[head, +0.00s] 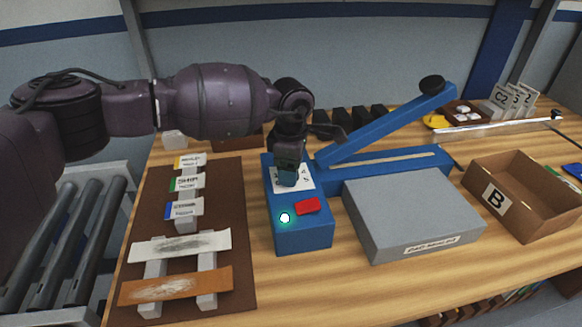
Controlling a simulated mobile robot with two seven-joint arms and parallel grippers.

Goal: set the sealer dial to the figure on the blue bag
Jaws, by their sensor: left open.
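The blue sealer has a control box (302,237) with a white dial plate (304,180) on its top. My left gripper (289,178) points down over this plate, with its fingertips at the dial's place. The dial knob is hidden behind the gripper, so its setting cannot be read. The jaws are open; whether they touch the knob I cannot tell. The sealer's long arm (385,125) is raised, with a black knob at its end. I cannot make out a blue bag; a small block with a blue-edged label (183,209) stands at the left, its print too small to read.
A red switch (308,206) and a glowing light (285,217) sit near the gripper. A grey box (412,215) stands close on the right, beside a cardboard bin marked B (530,190). A brown board (238,275) holds labelled blocks and two strips.

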